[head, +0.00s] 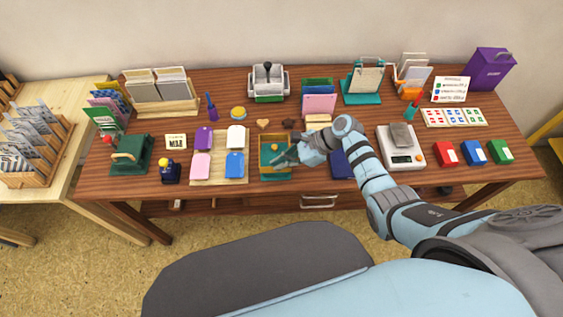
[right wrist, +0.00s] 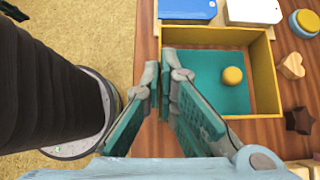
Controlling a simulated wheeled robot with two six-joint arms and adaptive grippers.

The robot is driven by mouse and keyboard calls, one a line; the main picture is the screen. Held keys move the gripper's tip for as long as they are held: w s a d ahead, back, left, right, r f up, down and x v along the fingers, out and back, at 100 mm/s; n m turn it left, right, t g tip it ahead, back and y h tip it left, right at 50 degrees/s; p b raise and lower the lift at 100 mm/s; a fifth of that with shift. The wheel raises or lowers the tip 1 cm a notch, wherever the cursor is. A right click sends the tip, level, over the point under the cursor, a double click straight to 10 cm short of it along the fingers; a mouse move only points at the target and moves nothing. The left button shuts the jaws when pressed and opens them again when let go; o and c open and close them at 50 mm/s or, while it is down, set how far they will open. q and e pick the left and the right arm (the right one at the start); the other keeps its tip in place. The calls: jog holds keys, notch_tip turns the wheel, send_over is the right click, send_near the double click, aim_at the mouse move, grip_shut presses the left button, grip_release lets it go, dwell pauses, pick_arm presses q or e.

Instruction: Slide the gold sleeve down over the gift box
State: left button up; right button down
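A gold rectangular frame (head: 262,151) stands on the table, right of the coloured pads. Inside it are a teal surface (right wrist: 205,70) and a round yellow knob (right wrist: 232,76). I cannot tell whether the frame is the sleeve around the gift box or one piece with it. It also shows in the right wrist view (right wrist: 264,75). My right gripper (head: 277,162) is over the frame and covers part of it. In the right wrist view its fingertips (right wrist: 161,68) are close together, near the frame's left wall. Contact is unclear. My left gripper is not in view.
A board of coloured pads (head: 218,181) stands just left of the frame. A dark blue flat item (head: 343,165) and a white scale (head: 401,148) are to the right. Wooden heart (head: 263,124) and star (head: 289,123) pieces lie behind. Racks line the back.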

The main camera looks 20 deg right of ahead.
jog(key=shift+p, duration=0.4)
dwell(0.7)
jog(key=shift+f+b, duration=0.6)
jog(key=shift+f, duration=0.45)
dwell(1.2)
jog(key=c, duration=1.7)
grip_release()
notch_tip(320, 180, up, 5)
jog(key=p, duration=0.6)
jog(key=shift+r, duration=1.05)
